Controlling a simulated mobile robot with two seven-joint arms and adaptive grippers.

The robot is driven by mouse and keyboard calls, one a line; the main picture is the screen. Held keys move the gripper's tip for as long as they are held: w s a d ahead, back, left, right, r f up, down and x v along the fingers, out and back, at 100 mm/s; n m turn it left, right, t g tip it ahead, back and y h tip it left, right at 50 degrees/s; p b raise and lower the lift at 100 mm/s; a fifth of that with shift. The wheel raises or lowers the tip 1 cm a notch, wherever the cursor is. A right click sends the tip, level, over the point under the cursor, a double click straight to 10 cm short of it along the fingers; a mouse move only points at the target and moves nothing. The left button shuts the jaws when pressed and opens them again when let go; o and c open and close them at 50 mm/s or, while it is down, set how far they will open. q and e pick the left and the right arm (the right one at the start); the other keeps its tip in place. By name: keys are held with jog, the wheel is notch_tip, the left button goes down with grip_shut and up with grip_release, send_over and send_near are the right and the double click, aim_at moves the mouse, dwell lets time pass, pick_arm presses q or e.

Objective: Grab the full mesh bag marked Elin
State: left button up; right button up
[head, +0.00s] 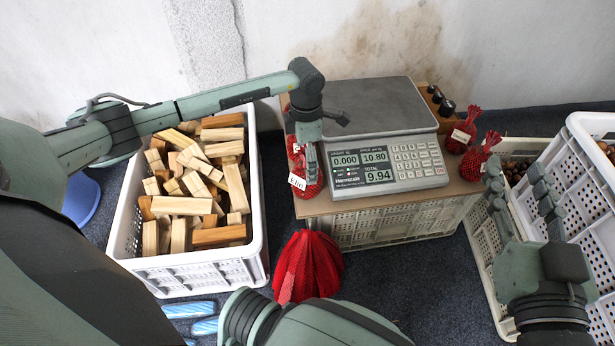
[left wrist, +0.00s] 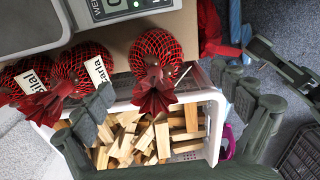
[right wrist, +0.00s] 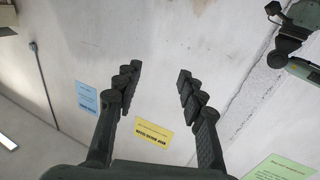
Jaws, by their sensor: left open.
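In the head view a red mesh bag (head: 314,189) stands at the left end of the board beside the scale; its white tag seems to read Elin. My left gripper (head: 312,155) is just above it and partly hides it. In the left wrist view, three filled red bags stand in a row. The bag nearest the middle (left wrist: 155,55) has its gathered neck between the open fingers of my left gripper (left wrist: 168,103), its tag not visible. The other two bags (left wrist: 88,64) (left wrist: 27,78) carry partly hidden tags. My right gripper (head: 521,200) is open and empty.
A scale (head: 385,170) stands on the board. Two more red bags (head: 462,133) (head: 478,160) are right of it. A white crate of wood blocks (head: 255,215) is at left. Crates (head: 575,185) stand at right near my right gripper.

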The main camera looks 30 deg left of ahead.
pick_arm(q)
jog(key=f, duration=0.4)
jog(key=shift+w+b, duration=0.3)
jog(key=shift+f, duration=0.4)
jog(key=c, duration=1.4)
jog(key=shift+c, duration=0.7)
pick_arm(e)
jog(key=shift+t+y, duration=0.6)
jog(key=shift+t, duration=0.2)
jog(key=r, duration=0.1)
jog(key=a+r, duration=0.1)
jog(key=r, duration=0.1)
jog(key=shift+s+a+r, duration=0.2)
jog(key=shift+s+r, duration=0.15)
pick_arm(q)
jog(key=shift+r, duration=0.1)
